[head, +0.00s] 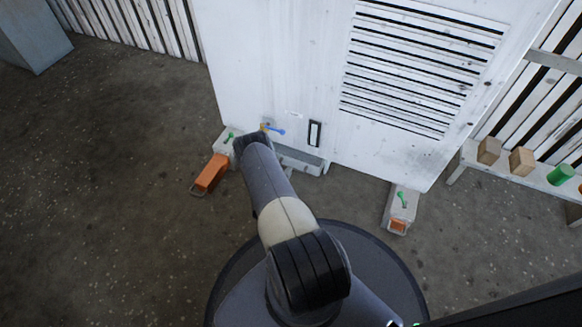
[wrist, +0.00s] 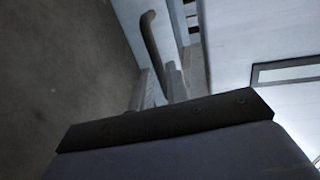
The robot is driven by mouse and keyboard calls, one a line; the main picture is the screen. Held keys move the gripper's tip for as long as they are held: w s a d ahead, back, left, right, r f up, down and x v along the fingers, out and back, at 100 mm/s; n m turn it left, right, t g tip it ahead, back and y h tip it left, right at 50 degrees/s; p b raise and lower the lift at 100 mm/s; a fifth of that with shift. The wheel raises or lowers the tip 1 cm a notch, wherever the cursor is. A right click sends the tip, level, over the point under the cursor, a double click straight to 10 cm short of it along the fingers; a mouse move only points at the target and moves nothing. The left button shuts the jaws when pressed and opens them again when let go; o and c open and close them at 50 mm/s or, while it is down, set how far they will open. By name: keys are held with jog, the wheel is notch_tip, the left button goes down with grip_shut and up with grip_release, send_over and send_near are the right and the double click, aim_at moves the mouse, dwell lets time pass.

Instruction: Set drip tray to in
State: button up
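A grey tray (head: 300,160), which looks like the drip tray, sticks out a little from the bottom of the white housing in the head view. My arm covers its left part. My gripper lies low at the tray's front, hidden behind my arm in the head view. In the wrist view my gripper (wrist: 162,88) reaches toward a curved grey bar (wrist: 154,45), which looks like the tray's handle. The bar's lower end runs down to my fingers. I cannot tell whether they touch it or are closed on it.
A blue lever (head: 275,130) and a dark-framed slot (head: 314,133) are on the housing (head: 270,60). A bench (head: 515,172) with blocks stands at right.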

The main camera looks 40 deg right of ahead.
jog(key=p+v, duration=0.2)
jog(key=v, duration=0.5)
jog(key=b+x, duration=0.4)
jog(key=x, duration=0.6)
jog(key=shift+w+d+f+b, duration=0.1)
jog(key=shift+d+f+b, duration=0.15)
jog(key=shift+d+b, duration=0.1)
jog(key=v, duration=0.3)
jog(key=shift+a+f, duration=0.15)
jog(key=shift+a, duration=0.2)
jog(key=shift+s+a, duration=0.4)
jog(key=shift+a, duration=0.2)
